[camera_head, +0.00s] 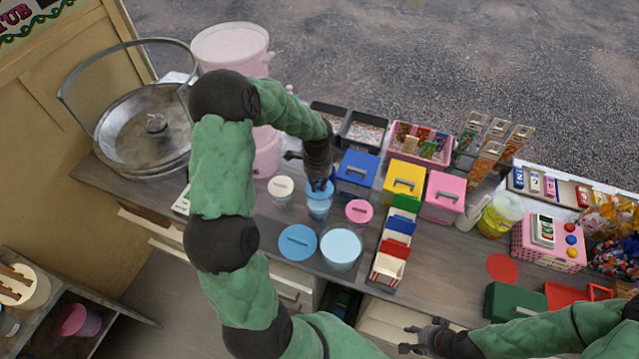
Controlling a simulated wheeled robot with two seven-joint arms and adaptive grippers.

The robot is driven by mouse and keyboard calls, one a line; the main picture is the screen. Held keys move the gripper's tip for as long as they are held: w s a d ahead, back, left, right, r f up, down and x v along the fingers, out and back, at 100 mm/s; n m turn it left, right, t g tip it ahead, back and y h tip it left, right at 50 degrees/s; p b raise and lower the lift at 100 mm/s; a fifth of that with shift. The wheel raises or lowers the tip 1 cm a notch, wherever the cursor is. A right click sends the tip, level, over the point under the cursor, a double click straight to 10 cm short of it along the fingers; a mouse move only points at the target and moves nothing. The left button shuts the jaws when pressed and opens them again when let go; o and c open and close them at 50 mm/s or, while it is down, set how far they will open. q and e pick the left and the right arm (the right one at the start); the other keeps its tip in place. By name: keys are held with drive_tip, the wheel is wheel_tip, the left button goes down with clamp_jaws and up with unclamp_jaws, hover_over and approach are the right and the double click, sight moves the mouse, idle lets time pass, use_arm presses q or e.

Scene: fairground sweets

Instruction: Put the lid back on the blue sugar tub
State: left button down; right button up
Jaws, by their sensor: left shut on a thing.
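A large round tub (341,249) stands open on the counter, with pale blue contents. A flat blue lid (297,242) with a bar handle lies just left of it. Behind them is a small blue tub (319,209), between a white-lidded tub (281,187) and a pink-lidded tub (358,212). My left gripper (320,186) points down over the small blue tub, shut on a small blue piece that looks like its lid. The fingers partly hide it, and I cannot tell if it touches the rim. My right gripper (408,338) is open and empty at the counter's front edge.
A blue box (357,174), a yellow box (404,182) and a pink box (443,196) stand to the right of the small tubs. A big metal pan (145,130) is at the left. A red disc (503,268) lies on the right.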

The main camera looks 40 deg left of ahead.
use_arm(q)
drive_tip(key=shift+f+b, duration=1.8)
drive_tip(key=shift+f, duration=0.85)
drive_tip(key=shift+f, duration=0.15)
idle(0.4)
drive_tip(key=c, duration=0.7)
unclamp_jaws()
drive_tip(key=shift+o, duration=0.2)
drive_tip(key=shift+r+p, duration=2.55)
drive_tip(key=shift+r, duration=1)
